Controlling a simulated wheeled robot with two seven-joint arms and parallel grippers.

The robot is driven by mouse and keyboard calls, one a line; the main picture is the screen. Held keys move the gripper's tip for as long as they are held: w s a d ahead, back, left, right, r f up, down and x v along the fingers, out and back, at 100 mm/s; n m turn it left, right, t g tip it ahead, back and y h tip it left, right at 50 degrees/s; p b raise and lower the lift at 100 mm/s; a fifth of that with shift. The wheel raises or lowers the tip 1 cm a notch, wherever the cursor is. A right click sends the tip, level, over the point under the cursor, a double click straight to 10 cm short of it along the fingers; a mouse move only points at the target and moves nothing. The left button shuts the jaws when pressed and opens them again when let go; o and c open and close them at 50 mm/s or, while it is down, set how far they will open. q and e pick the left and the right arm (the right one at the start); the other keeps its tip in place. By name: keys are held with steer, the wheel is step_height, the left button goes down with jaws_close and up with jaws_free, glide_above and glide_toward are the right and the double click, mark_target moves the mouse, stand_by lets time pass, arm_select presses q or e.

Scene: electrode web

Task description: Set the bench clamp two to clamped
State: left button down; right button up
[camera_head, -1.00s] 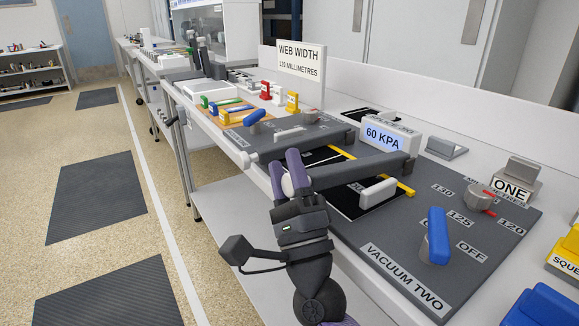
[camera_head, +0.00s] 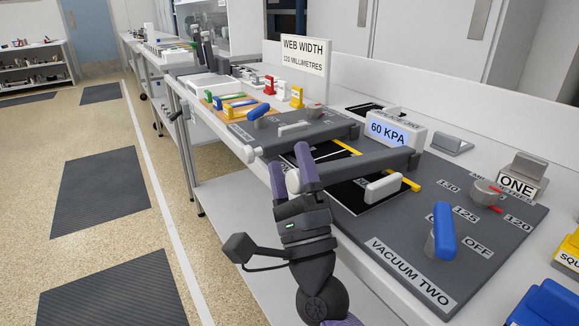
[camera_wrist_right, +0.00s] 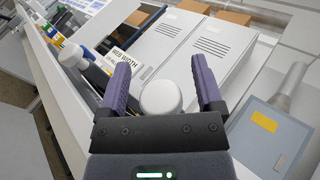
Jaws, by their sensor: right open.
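Two grey clamp bars lie across the dark bench plates. The nearer bar (camera_head: 372,161), on the plate marked VACUUM TWO, runs toward my right gripper (camera_head: 291,167); I read no clamp number on it. A white round knob (camera_head: 293,182) shows between the gripper's fingers at the bar's near end. In the right wrist view the knob (camera_wrist_right: 160,98) sits between the two open purple fingers, with a gap on each side. The farther bar (camera_head: 308,136) ends in its own white knob (camera_head: 250,154). My left gripper is not in view.
A blue-handled switch (camera_head: 443,232) and a grey dial (camera_head: 485,192) stand on the near plate. The 60 KPA display (camera_head: 389,131) is behind the bar. A WEB WIDTH sign (camera_head: 304,56) stands farther back. The floor left of the bench is open.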

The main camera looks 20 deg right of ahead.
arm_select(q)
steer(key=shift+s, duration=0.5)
arm_select(e)
steer(key=v, duration=0.9)
steer(key=shift+s+f, duration=0.25)
steer(key=shift+f, duration=0.05)
steer(key=shift+c, duration=0.4)
